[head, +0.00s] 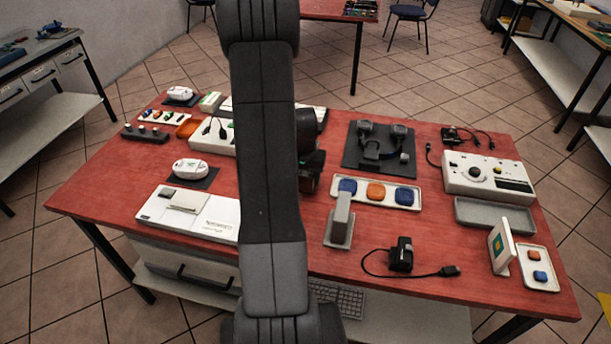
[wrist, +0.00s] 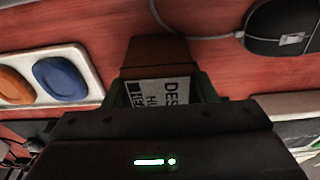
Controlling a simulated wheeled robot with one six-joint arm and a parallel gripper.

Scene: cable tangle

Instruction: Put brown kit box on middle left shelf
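The brown kit box (wrist: 159,53) shows in the wrist view, with a white label bearing dark print on its near face. My gripper (wrist: 160,88) has its two greenish fingers close against the box's opposite sides, and the box appears held between them. The red table top lies behind it. I cannot tell whether the box touches the table. In the head view my arm stands upright across the middle and hides the box; a dark part of my gripper end (head: 312,170) shows beside it. I cannot make out a middle left shelf.
A tray with blue and orange pieces (head: 375,192) lies right of my arm; it also shows in the wrist view (wrist: 88,72).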

